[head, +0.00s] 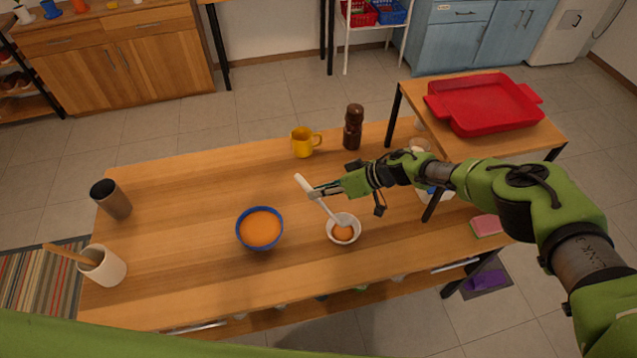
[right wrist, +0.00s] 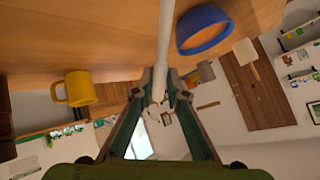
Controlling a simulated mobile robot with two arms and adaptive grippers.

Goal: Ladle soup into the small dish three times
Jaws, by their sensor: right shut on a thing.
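A blue bowl (head: 241,236) full of orange soup (head: 261,226) stands on the wooden table; its rim also shows in the right wrist view (right wrist: 206,43). A small white dish (head: 344,239) stands to its right with some orange soup in it. My right gripper (head: 319,192) is shut on the pale handle of a ladle (head: 304,184), which also shows between the fingers in the right wrist view (right wrist: 162,52). The ladle slants down to the small dish, its lower end at or in the dish; whether it touches is unclear. My left gripper is not in view.
A yellow mug (head: 302,143) and a brown pepper mill (head: 353,128) stand behind the dish. A dark tumbler (head: 113,201) and a white crock (head: 104,268) stand at the left. A red tray (head: 486,103) lies at the right. The table between bowl and tumbler is clear.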

